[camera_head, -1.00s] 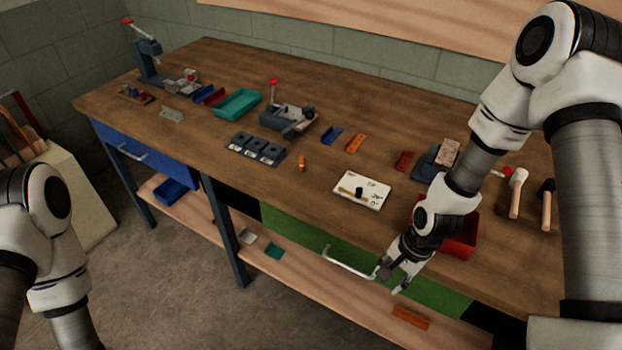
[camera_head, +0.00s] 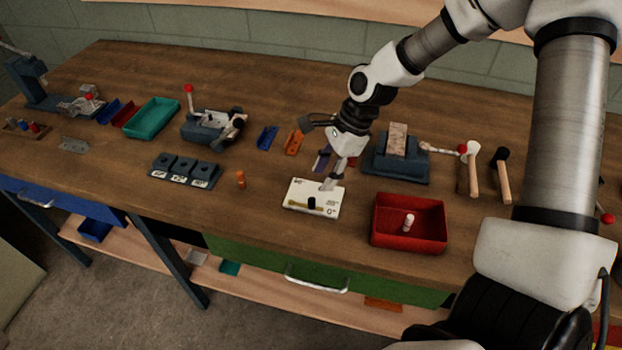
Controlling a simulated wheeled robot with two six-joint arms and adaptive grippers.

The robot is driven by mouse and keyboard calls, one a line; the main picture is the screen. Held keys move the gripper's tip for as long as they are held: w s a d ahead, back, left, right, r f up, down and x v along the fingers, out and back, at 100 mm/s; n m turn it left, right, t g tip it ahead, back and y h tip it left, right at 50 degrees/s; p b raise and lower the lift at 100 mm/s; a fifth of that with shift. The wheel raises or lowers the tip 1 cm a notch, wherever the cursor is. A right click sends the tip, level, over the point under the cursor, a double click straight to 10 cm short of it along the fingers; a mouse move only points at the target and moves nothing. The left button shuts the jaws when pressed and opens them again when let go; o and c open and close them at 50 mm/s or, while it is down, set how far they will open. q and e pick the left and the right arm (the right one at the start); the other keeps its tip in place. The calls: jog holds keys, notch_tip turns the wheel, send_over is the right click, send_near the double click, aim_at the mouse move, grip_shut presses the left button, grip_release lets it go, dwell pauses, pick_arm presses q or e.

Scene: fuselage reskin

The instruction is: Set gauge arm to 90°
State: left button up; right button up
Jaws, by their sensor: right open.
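The gauge is a small white plate (camera_head: 300,188) lying on the workbench, with dark markings on its face; "0°" reads near its right edge. A black knob (camera_head: 311,203) stands on it. The thin brass gauge arm (camera_head: 297,205) lies along the plate's front part, extending left from the knob. My right gripper (camera_head: 328,174) is open and points down over the back right part of the plate. Its fingertips are behind the knob and apart from it. I cannot tell whether a fingertip touches the plate. My left gripper is not in view.
A red bin (camera_head: 379,238) with a white peg stands right of the gauge. A blue-grey fixture (camera_head: 400,176) sits behind it. An orange cylinder (camera_head: 240,179) stands to the left. A green drawer (camera_head: 250,260) is below the bench edge.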

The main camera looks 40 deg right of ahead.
aim_at(313, 200)
jog(key=shift+w+f, duration=0.15)
jog(key=shift+f, duration=0.25)
jog(key=f, duration=0.1)
jog(key=a+f+b, duration=0.1)
jog(key=a+f, duration=0.1)
jog(key=shift+s+a+f+b, duration=0.1)
jog(key=shift+s+f+b, duration=0.25)
jog(key=shift+s+f, duration=0.05)
jog(key=shift+w+a+f+b, duration=0.2)
jog(key=shift+w+f+b, duration=0.05)
jog(key=shift+f, duration=0.35)
jog(key=shift+w+a+f+b, duration=0.15)
jog(key=shift+w+f+b, duration=0.1)
jog(key=shift+f, duration=0.4)
jog(key=shift+s, duration=0.15)
grip_shut()
